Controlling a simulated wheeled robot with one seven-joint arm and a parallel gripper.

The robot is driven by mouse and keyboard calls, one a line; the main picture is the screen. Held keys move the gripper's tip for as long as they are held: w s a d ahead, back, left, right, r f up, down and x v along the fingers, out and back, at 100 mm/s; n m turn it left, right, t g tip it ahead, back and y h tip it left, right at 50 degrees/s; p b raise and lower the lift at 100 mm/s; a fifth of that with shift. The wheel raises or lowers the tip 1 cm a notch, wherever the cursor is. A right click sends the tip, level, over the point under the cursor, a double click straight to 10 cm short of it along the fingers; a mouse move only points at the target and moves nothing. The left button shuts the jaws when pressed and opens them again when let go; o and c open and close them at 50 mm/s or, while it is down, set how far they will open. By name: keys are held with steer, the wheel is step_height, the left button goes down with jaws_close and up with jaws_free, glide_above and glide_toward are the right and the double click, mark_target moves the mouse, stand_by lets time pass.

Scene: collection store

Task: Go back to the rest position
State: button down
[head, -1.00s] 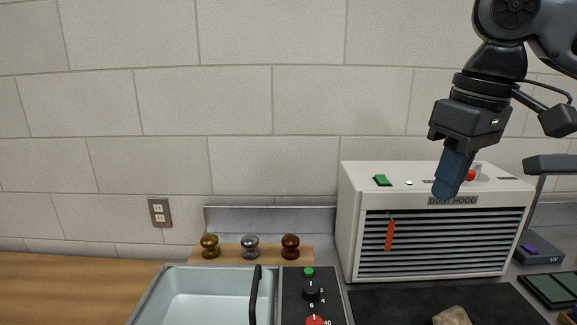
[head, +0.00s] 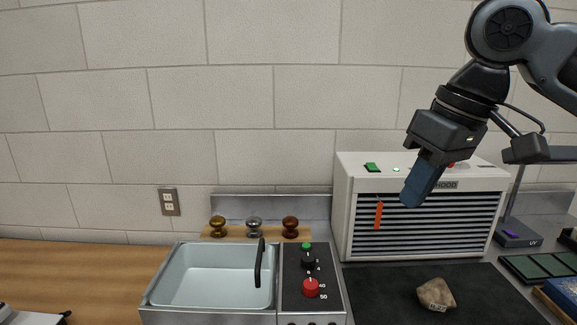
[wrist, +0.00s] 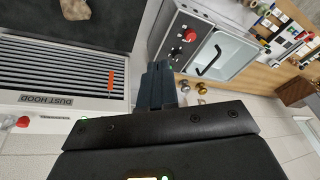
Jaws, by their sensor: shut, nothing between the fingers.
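My gripper (head: 418,188) is shut and empty, its blue fingers pointing down and to the left. In the head view it hangs in front of the white dust hood (head: 345,215), covering part of the hood's label and its upper right area. In the wrist view the closed fingers (wrist: 155,85) show at the middle, and the dust hood (wrist: 60,122) lies at the left. I cannot see it touching anything.
A sink-like metal basin (head: 212,275) with a control panel (head: 292,290) stands left of a black mat (head: 385,290) bearing a rock (head: 436,294). Three knobs (head: 254,227) stand behind the basin. A UV lamp (head: 517,234) is at the right. The wall above is clear.

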steer(key=s+a+f+m+t+y, duration=0.1)
steer(key=a+f+m+t+y, duration=0.3)
steer(key=a, duration=0.4)
steer(key=a+f+m+t+y, duration=0.1)
steer(key=a+f+t+y, duration=0.4)
steer(key=a, duration=0.4)
steer(key=s+d+f+m+t+h+b, duration=0.1)
steer(key=s+d+f+m+t+h, duration=0.55)
steer(key=s+f, duration=0.9)
steer(key=s+d+n+g+h, duration=0.1)
steer(key=s+d+n+h, duration=0.1)
steer(key=s+d, duration=0.5)
steer(key=s+d+n+g+h, duration=0.2)
steer(key=s+d, duration=0.5)
steer(key=s, duration=1.1)
steer(key=shift+n+h, duration=0.55)
